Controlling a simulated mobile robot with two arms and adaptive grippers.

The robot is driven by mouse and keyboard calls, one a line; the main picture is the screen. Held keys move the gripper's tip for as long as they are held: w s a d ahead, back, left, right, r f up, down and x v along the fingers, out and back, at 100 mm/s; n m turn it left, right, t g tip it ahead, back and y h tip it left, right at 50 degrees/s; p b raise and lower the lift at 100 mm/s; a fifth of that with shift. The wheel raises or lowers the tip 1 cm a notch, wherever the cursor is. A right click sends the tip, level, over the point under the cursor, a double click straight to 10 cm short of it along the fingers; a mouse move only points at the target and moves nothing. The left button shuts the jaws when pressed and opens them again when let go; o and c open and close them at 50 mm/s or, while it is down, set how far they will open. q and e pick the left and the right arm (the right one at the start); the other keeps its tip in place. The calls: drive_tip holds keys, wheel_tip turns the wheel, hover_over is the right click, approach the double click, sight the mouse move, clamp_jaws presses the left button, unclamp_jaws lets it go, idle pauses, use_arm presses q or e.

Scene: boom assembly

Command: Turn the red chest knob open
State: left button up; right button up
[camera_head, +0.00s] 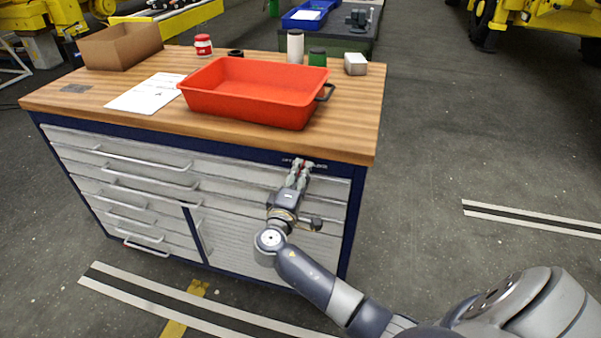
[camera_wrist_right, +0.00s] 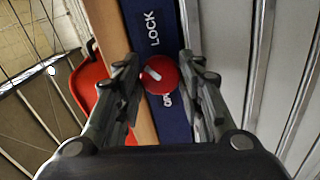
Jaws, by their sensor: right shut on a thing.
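The red knob (camera_wrist_right: 160,75) shows in the right wrist view, on a dark blue strip (camera_wrist_right: 152,32) of the chest. The white word LOCK is printed on one side of it and a partly hidden word starting with O on the other. A pale pointer mark on the knob lies aslant. My right gripper (camera_wrist_right: 160,82) has its two fingers on either side of the knob, shut on it. In the head view my right gripper (camera_head: 301,164) is at the chest's upper front right, and the knob (camera_head: 305,163) is mostly hidden between the fingers. My left gripper is out of view.
The drawer chest (camera_head: 150,158) has a wooden top (camera_head: 345,120). On it are a red tray (camera_head: 250,95), a cardboard box (camera_head: 122,48), white paper (camera_head: 147,93) and several small containers. Drawer handles stick out in front. The floor to the right is clear.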

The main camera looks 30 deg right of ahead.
drive_tip(key=shift+n, duration=0.6)
drive_tip(key=shift+p, duration=0.3)
drive_tip(key=o, duration=1.1)
drive_tip(key=shift+c, duration=0.2)
drive_tip(key=v, duration=1.2)
